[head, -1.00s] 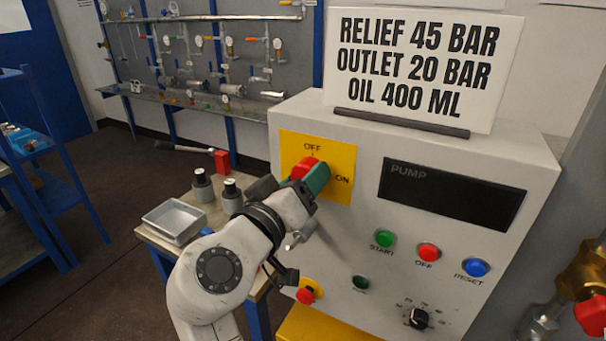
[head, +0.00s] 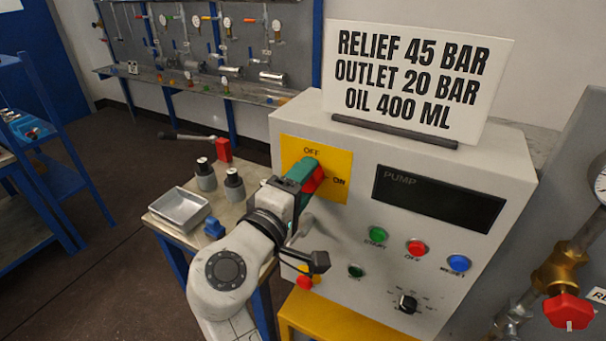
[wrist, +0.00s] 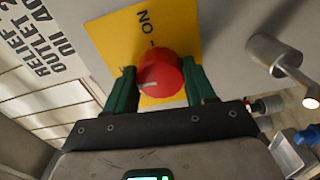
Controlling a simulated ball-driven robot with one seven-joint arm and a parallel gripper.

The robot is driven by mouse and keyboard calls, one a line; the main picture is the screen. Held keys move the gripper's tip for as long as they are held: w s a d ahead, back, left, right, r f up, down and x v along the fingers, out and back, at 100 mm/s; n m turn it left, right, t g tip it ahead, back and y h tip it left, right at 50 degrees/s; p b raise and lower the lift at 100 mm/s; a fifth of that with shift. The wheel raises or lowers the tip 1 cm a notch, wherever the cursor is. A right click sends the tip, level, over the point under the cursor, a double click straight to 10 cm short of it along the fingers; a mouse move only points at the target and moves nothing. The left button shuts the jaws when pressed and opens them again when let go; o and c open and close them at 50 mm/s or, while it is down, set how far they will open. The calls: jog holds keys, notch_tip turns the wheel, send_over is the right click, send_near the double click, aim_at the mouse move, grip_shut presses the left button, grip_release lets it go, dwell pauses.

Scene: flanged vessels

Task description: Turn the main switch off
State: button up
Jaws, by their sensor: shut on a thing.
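The main switch is a red round knob (head: 314,181) on a yellow plate (head: 335,165) at the upper left of the pump panel. OFF is printed at the top of the plate and ON at its right. My gripper (head: 306,173) has its green fingers around the knob, partly hiding it. In the wrist view the knob (wrist: 160,76) sits between the two fingers, my gripper (wrist: 161,88) shut on it. A short white mark shows on the knob's left side there, and ON is readable on the yellow plate (wrist: 125,35) beyond it. OFF is not visible in that view.
The panel has green START (head: 378,235), red OFF (head: 416,247) and blue RESET (head: 459,263) buttons, plus a dark PUMP display (head: 437,197). A side table holds a metal tray (head: 180,208) and two dark-topped cylinders. A red valve handle (head: 568,311) stands at right.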

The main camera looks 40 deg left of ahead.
jog(key=shift+f+n+p, duration=0.1)
jog(key=shift+n+p, duration=0.2)
jog(key=shift+n, duration=0.3)
jog(key=o, duration=1)
jog(key=shift+o, duration=0.2)
jog(key=shift+s, duration=0.1)
jog(key=b+v, duration=0.2)
jog(key=v, duration=0.8)
jog(key=shift+s, duration=0.3)
